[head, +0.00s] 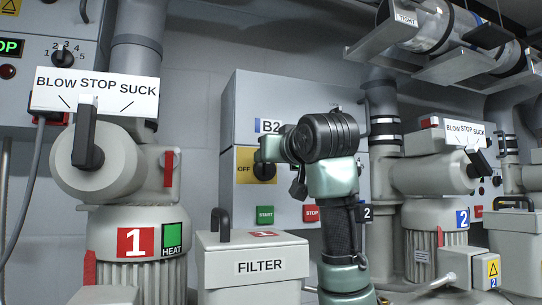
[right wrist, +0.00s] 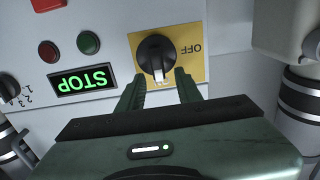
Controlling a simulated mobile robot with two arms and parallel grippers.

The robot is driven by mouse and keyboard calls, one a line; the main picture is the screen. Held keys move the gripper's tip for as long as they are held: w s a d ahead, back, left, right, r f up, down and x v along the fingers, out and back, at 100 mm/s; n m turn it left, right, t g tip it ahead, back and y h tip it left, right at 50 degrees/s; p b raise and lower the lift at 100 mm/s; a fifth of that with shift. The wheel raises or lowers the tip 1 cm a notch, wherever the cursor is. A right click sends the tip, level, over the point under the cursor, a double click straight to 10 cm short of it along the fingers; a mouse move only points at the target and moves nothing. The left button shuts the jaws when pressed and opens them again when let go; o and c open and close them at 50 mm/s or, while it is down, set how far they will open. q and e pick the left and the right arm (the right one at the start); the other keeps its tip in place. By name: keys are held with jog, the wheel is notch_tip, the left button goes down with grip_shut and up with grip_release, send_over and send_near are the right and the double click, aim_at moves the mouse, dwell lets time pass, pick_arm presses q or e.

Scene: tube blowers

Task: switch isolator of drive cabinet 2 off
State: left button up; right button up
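The isolator of the grey cabinet marked B2 (head: 300,90) is a black rotary knob (head: 264,172) on a yellow plate (head: 243,160) lettered OFF. In the right wrist view, which is upside down, the knob (right wrist: 155,52) has a white-tipped handle pointing down, towards my gripper, while OFF is at the right. My right gripper (right wrist: 160,82) has its two fingers apart, one on each side of the handle's tip. I cannot tell whether they touch it. In the head view my right gripper (head: 264,153) is at the knob's top, partly covering the plate. My left gripper is out of view.
A green START button (head: 265,215) and red STOP button (head: 311,213) are below the isolator. A lit STOP display (right wrist: 85,82) is beside it. A FILTER box (head: 252,268) stands in front. Blower 1 (head: 135,240) is left, blower 2 (head: 440,180) right.

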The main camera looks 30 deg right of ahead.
aim_at(255, 169)
jog(key=shift+w, duration=0.1)
grip_shut()
jog(key=shift+n, duration=0.3)
jog(key=shift+w+a+f+n+p, duration=0.1)
jog(key=shift+a+f+n+p, duration=0.55)
jog(key=shift+n, duration=2.2)
jog(key=shift+w+a+f+n+p, duration=0.15)
jog(key=shift+n+p, duration=0.75)
jog(key=shift+n, duration=2)
jog(key=shift+w+a+f+n+p, duration=0.1)
jog(key=shift+a+f+n+p, duration=0.55)
jog(key=shift+n, duration=2.2)
jog(key=shift+d, duration=0.2)
jog(key=shift+o, duration=0.9)
grip_release()
jog(key=shift+r, duration=0.1)
